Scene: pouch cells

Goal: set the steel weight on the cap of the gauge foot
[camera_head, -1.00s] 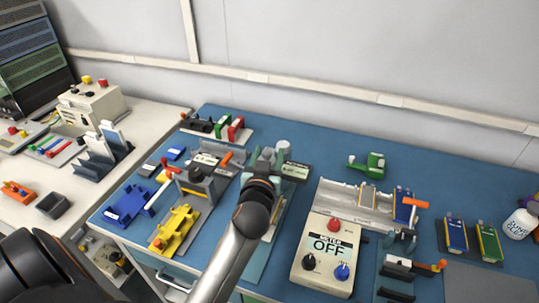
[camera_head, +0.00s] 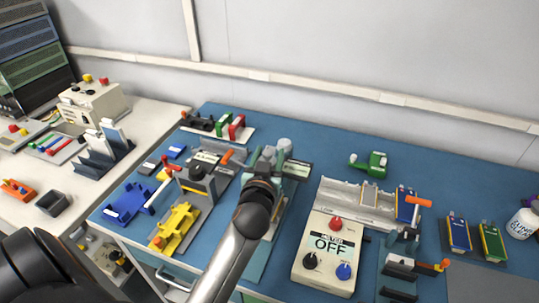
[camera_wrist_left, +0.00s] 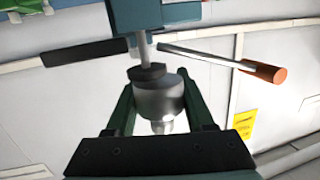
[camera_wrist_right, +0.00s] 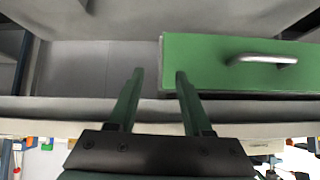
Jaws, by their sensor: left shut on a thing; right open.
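The steel weight (camera_wrist_left: 160,100) is a grey cylinder with a narrower knob, seen in the left wrist view. My left gripper (camera_wrist_left: 157,98) is shut on it, one finger on each side. A dark cap (camera_wrist_left: 148,74) on a thin metal stem, apparently the gauge foot's, overlaps the weight's edge in that view; I cannot tell whether they touch. In the head view my left gripper (camera_head: 264,167) is at the teal gauge (camera_head: 294,170), and the wrist partly hides this spot. My right gripper (camera_wrist_right: 158,75) is open and empty in the right wrist view.
An orange-tipped lever (camera_wrist_left: 262,71) is close beside the weight. The meter box (camera_head: 325,252) reads OFF to the right of my left arm. A yellow fixture (camera_head: 175,226) stands to its left. A green drawer (camera_wrist_right: 205,70) is close to my right gripper.

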